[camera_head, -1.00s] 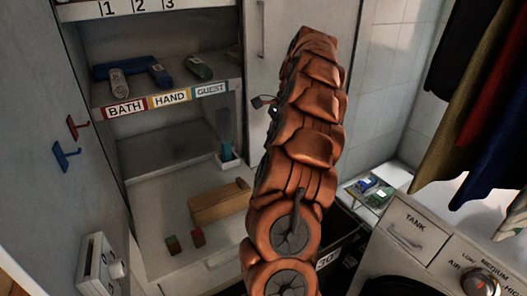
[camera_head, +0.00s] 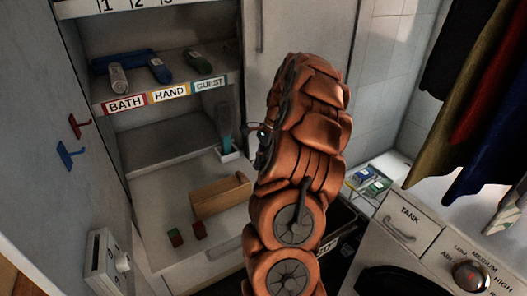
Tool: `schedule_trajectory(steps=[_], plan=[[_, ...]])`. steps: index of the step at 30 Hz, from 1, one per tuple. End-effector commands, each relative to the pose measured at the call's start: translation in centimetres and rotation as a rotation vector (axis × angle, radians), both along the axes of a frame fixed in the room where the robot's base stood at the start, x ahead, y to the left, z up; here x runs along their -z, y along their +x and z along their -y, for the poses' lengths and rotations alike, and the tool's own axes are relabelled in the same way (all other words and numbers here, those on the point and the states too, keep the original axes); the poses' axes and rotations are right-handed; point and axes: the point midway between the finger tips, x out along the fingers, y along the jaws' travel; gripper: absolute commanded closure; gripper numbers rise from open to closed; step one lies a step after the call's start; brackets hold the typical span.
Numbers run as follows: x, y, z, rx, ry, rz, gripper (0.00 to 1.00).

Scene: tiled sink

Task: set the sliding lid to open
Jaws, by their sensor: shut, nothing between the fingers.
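A long light-wood box (camera_head: 222,196) sits on the low white surface inside the cabinet. It has a raised part at its right end. It may carry the sliding lid, but I cannot make out a separate lid or how far open it is. My gripper (camera_head: 238,132) is small and dark, at the left side of my orange arm, partly hidden by it. It is shut and empty, up above and behind the wooden box in the picture, apart from it. It appears close to the small white cup (camera_head: 229,154) with a blue thing in it.
A shelf labelled BATH, HAND, GUEST (camera_head: 165,96) holds bottles. A white box with a knob (camera_head: 105,262) is on the left panel.

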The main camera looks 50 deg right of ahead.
Motion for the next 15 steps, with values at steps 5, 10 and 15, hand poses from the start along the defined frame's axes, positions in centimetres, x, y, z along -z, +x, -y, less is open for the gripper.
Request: schedule_trajectory(steps=[5,10,15], plan=[[-0.3,0.6,-2.0,-0.002,0.002,-0.001,1.0],[-0.2,1.1,-3.2,-0.001,0.001,0.001,1.0],[0.0,1.3,-3.8,-0.001,0.001,0.0,1.0]])
